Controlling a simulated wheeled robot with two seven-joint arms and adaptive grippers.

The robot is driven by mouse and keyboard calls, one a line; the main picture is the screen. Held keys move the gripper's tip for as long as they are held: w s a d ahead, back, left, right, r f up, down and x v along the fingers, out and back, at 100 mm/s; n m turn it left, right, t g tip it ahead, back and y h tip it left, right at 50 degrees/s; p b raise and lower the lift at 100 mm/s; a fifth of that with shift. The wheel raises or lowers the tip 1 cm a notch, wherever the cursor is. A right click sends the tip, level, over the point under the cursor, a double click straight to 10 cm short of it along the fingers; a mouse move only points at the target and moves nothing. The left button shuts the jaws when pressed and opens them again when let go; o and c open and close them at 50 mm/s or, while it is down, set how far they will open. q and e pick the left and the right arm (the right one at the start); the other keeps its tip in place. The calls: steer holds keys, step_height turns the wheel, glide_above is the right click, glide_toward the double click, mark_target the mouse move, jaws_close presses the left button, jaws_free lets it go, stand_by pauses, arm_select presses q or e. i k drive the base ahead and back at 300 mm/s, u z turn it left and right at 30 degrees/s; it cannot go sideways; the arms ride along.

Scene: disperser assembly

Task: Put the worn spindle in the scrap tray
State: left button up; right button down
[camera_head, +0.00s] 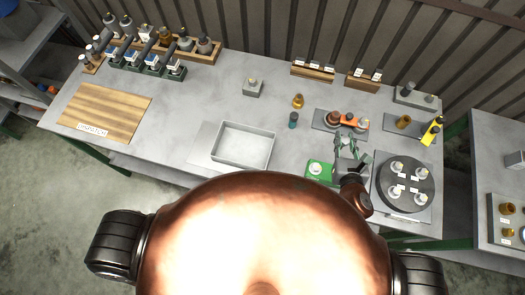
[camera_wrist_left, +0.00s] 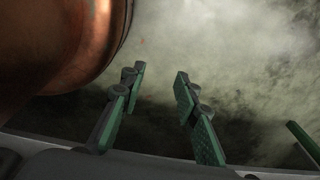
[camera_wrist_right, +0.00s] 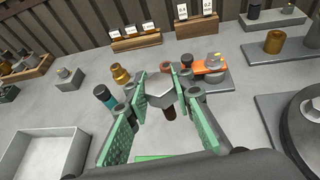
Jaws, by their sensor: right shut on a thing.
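My right gripper (camera_wrist_right: 160,92) is shut on a part with a grey hexagonal top, taken as the worn spindle (camera_wrist_right: 160,90). A brown length shows below the top, between the fingers. In the head view my right gripper (camera_head: 349,141) is in front of the plate with the orange tool, and the held part is hard to make out there. The scrap tray appears to be the grey open tray (camera_head: 216,147), empty, to the left of this gripper. It also shows in the right wrist view (camera_wrist_right: 80,150). My left gripper (camera_wrist_left: 158,110) is open and empty above the floor.
An orange tool (camera_wrist_right: 208,66) lies on a plate beyond my right gripper. A teal-and-black bottle (camera_head: 293,120) and a brass piece (camera_head: 298,101) stand between tray and plate. A green pad (camera_head: 318,170) is near the front edge; a round dark carousel (camera_head: 406,185) stands right.

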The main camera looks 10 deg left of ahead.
mark_target(244, 149)
steer(key=k, duration=0.95)
steer(key=u, duration=1.4)
